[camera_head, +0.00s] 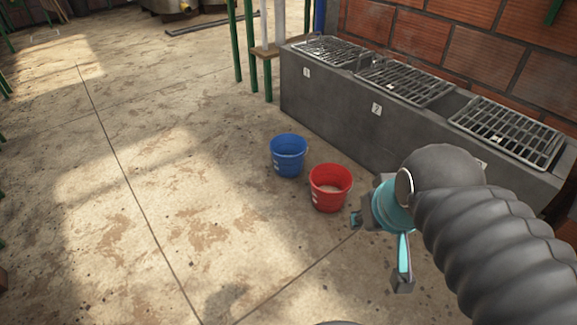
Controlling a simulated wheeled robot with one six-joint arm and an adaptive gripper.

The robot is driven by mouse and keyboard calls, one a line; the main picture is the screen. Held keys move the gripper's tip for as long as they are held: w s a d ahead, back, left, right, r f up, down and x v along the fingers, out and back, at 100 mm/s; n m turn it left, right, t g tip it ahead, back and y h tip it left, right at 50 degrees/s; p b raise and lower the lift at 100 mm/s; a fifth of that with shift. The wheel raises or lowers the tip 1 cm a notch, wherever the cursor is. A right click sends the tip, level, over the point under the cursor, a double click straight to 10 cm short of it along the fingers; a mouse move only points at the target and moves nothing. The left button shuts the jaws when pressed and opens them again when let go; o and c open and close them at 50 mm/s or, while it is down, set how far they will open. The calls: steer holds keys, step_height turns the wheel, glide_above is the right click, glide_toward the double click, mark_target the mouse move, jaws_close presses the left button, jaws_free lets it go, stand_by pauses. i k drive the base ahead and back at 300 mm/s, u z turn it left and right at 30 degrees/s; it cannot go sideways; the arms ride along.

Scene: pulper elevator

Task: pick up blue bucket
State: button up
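The blue bucket (288,158) stands upright on the concrete floor, in front of the grey trough wall. A red bucket (328,190) stands close beside it, to the lower right, between the blue bucket and my gripper. My gripper (378,250) is at the lower right of the picture, at the end of my grey ribbed arm. Its two teal fingers with dark tips are spread wide apart, and nothing shows between them. It is apart from the blue bucket. The palm side is partly hidden by my arm.
A long grey concrete trough (345,110) with metal grates (405,82) and number labels runs along the brick wall (460,40) at the right. Green posts (250,50) and a small wooden ledge stand behind the blue bucket. The floor (170,200) to the left is free.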

mark_target(287, 150)
steer(key=u, duration=0.9)
steer(key=k, duration=0.1)
steer(key=z, duration=1.95)
steer(key=i, duration=1.8)
steer(key=u, duration=1.3)
steer(key=i, duration=0.55)
steer(key=u, duration=0.55)
